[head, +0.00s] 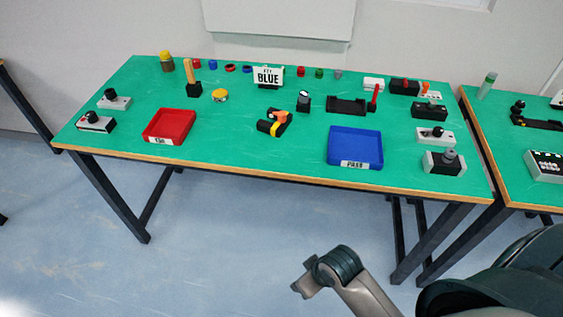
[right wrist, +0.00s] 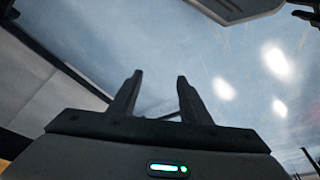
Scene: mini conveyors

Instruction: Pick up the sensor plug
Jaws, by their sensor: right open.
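I cannot tell for certain which small part is the sensor plug. Candidates on the green-topped table (head: 230,110) are a grey-black upright piece (head: 304,100) near the middle and a black block with a round grey knob (head: 444,162) at the right front. My right gripper (right wrist: 158,88) is open and empty in the right wrist view, its two dark fingers apart against the pale blue floor. In the head view, part of my arm shows low in front of the table, well clear of the parts. My left gripper is not in view.
A red tray (head: 147,136) and a blue tray (head: 331,151) sit near the front edge. A yellow-black handheld tool (head: 273,124) lies between them. A sign reading "BLUE" (head: 283,75) stands at the back. Several small devices line the right side. A second table (head: 502,110) adjoins at right.

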